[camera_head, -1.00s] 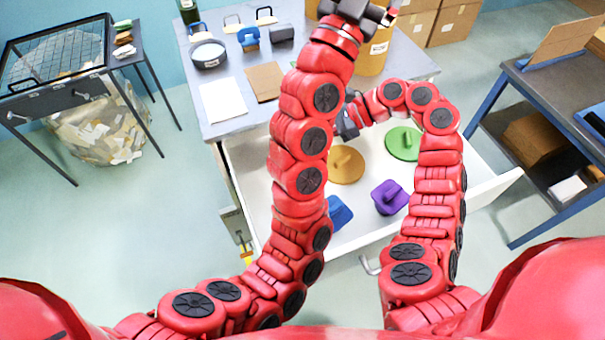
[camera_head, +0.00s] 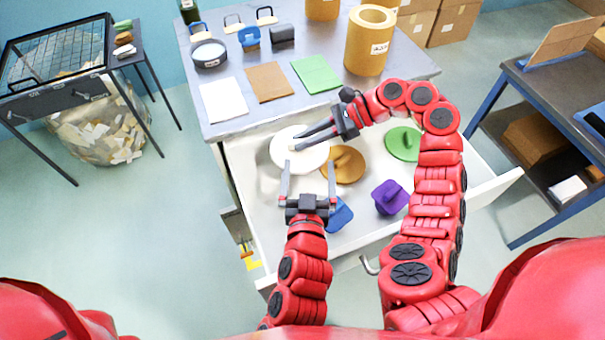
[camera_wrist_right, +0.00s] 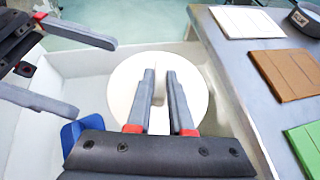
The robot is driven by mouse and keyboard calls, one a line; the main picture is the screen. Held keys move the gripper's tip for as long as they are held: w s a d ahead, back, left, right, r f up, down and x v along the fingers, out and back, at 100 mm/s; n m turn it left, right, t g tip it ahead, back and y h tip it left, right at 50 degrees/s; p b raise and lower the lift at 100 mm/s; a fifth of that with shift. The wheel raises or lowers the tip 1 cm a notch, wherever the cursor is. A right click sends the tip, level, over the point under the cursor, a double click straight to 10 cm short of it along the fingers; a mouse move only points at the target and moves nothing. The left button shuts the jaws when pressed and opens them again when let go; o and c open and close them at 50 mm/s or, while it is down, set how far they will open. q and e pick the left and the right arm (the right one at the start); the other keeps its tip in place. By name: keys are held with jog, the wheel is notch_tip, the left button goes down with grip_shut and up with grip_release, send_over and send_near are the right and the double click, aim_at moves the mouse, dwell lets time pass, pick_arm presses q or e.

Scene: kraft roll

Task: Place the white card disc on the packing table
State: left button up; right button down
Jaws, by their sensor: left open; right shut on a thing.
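The white card disc (camera_head: 280,154) is at the back left of the open drawer of the packing table (camera_head: 322,42). My right gripper (camera_head: 294,141) is shut on the disc's upright tab; in the right wrist view, the round disc (camera_wrist_right: 128,88) spreads on both sides of the fingers (camera_wrist_right: 160,72). I cannot tell whether the disc rests on the drawer floor or hangs just above it. My left gripper (camera_head: 308,170) is open and empty over the drawer's front left, close to the disc. It also shows in the right wrist view (camera_wrist_right: 97,78).
The drawer (camera_head: 490,190) also holds an ochre disc (camera_head: 348,170), a green disc (camera_head: 403,145), a purple piece (camera_head: 390,197) and a blue piece (camera_head: 340,215). White (camera_head: 224,100), brown (camera_head: 270,82) and green (camera_head: 316,74) sheets lie along the tabletop's front. A kraft roll (camera_head: 368,45) stands at right.

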aim_at(303, 155)
pick_arm(q)
jog(key=shift+n+y, duration=0.3)
jog(key=shift+y, duration=0.1)
jog(key=shift+w+a+f, duration=0.1)
jog(key=shift+w+f, duration=0.3)
jog(key=shift+w, duration=0.8)
jog(key=shift+w+a+f, duration=0.15)
jog(key=shift+w+f, duration=0.3)
jog(key=shift+w, duration=0.75)
jog(key=shift+w+a+f, duration=0.1)
jog(key=shift+w+f, duration=0.3)
jog(key=shift+w, duration=0.8)
jog(key=shift+d, duration=0.1)
jog(key=c, duration=1.3)
pick_arm(e)
jog(key=c, duration=1.1)
grip_release()
pick_arm(q)
jog(key=shift+c, duration=0.2)
pick_arm(e)
jog(key=o, duration=0.4)
